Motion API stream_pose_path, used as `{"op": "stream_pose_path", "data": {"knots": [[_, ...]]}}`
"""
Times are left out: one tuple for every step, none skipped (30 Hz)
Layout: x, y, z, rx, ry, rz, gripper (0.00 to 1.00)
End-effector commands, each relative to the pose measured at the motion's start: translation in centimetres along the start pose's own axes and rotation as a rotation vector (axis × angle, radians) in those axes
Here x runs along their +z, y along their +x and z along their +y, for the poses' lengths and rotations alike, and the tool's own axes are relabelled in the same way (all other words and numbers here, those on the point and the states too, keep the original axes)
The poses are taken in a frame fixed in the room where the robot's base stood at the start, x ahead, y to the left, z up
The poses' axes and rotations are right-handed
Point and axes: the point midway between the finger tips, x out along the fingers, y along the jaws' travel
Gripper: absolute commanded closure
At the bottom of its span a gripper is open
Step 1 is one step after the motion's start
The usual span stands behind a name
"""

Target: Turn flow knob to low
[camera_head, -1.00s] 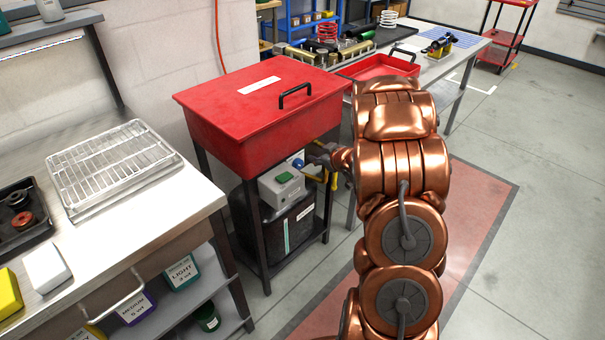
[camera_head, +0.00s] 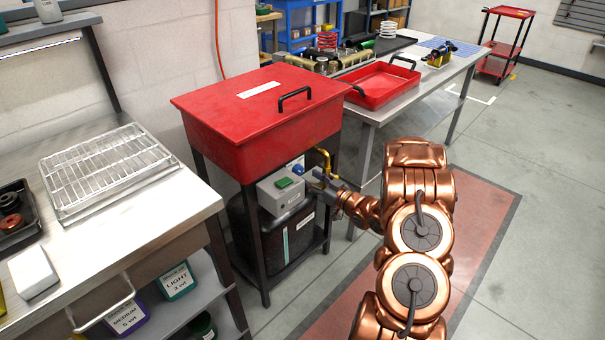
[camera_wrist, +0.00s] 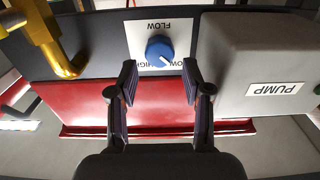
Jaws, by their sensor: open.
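The blue flow knob (camera_wrist: 160,51) sits on a white label plate (camera_wrist: 142,30) marked FLOW, upside down in the wrist view, with HIGH and a partly hidden LOW lettered by the knob. A pale pointer line shows on the knob, toward its lower right. In the head view the knob (camera_head: 298,169) is a small blue spot under the red parts washer (camera_head: 262,115). My gripper (camera_wrist: 160,80) is open, its two fingers on either side of the knob and apart from it. In the head view my gripper (camera_head: 318,178) is beside the knob, partly hard to make out.
The grey pump box (camera_wrist: 255,55) with a green button (camera_head: 285,183) stands close beside the knob. A brass pipe (camera_wrist: 50,40) is on the other side. A steel bench (camera_head: 150,225) with a wire rack is at the left; open floor lies at the right.

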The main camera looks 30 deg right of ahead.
Motion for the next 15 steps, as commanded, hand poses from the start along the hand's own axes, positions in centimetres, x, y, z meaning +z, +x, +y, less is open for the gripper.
{"op": "stream_pose_path", "data": {"knots": [[-0.1, 0.9, -0.1, -0.003, -0.002, 0.001, 0.51], [-0.1, 1.3, -0.1, -0.002, -0.003, 0.001, 0.51], [-0.1, 1.8, 0.0, -0.001, -0.004, 0.001, 0.51], [-0.2, 2.2, 0.0, 0.000, -0.004, 0.001, 0.51], [-0.2, 2.6, 0.0, -0.001, -0.004, 0.001, 0.51], [-0.1, 3.0, 0.0, -0.002, -0.003, 0.001, 0.51], [-0.1, 3.3, 0.0, -0.002, -0.003, 0.001, 0.51], [-0.1, 3.6, 0.0, -0.001, -0.002, 0.001, 0.51], [-0.1, 3.9, 0.0, -0.001, -0.001, 0.001, 0.51], [-0.1, 4.1, -0.1, -0.001, -0.001, 0.000, 0.51], [-0.1, 4.3, -0.1, -0.001, -0.001, 0.000, 0.51], [-0.1, 4.4, 0.0, 0.000, -0.001, 0.000, 0.51], [0.0, 4.5, 0.0, 0.000, -0.001, 0.000, 0.51], [0.0, 4.6, 0.0, 0.001, 0.000, 0.000, 0.51], [0.0, 4.6, 0.0, 0.001, -0.001, 0.000, 0.51]]}}
